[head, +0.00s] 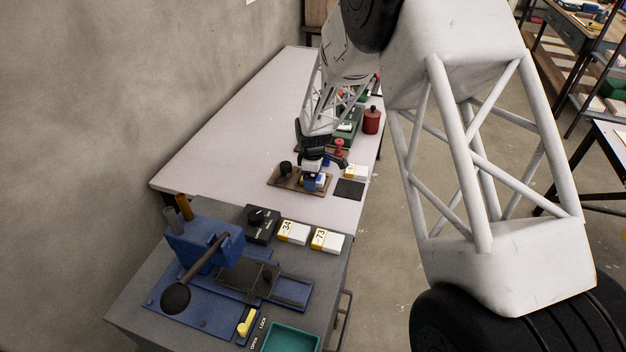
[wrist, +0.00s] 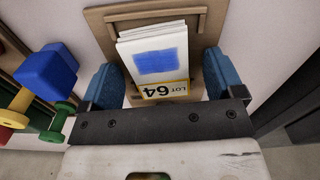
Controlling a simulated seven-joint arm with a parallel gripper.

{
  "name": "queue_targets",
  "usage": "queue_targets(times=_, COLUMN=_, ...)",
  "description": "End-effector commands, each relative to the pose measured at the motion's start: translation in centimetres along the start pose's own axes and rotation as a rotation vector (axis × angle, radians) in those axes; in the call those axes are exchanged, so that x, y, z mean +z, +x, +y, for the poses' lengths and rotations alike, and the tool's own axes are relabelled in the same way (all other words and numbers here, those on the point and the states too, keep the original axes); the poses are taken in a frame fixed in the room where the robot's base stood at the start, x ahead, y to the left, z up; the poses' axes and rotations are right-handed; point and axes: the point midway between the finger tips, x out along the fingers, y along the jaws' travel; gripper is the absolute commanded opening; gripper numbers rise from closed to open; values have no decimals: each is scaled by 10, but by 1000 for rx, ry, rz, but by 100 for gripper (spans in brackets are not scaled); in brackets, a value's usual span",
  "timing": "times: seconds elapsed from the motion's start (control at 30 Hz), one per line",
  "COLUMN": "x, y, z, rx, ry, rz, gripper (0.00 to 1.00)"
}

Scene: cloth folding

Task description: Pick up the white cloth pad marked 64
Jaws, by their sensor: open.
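The white cloth pad marked 64 (wrist: 155,58) lies in the middle of the wrist view, on a tan wooden holder (wrist: 103,14). It looks like a stack of white layers with a blue patch on top and a yellow "LOT 64" label at its near edge. My gripper (wrist: 162,80) is open, with one blue finger at each side of the pad. The left finger looks close to the pad's edge; I cannot tell whether either finger touches it. In the head view my gripper is small over the pale table, and the 64 label cannot be read there.
In the head view, pads marked 34 (head: 293,232) and 73 (head: 327,240) lie on the near grey bench beside a blue press (head: 205,245). A red canister (head: 372,120) stands farther back.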

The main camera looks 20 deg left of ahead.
Motion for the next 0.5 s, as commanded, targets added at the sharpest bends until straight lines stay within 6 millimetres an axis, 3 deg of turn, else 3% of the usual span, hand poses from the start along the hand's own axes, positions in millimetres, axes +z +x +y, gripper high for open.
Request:
queue_targets(times=0.2, x=0, y=0, z=0, rx=0, ry=0, rz=0, gripper=87)
queue_targets(times=0.5, x=0, y=0, z=0, rx=0, ry=0, rz=0, gripper=41)
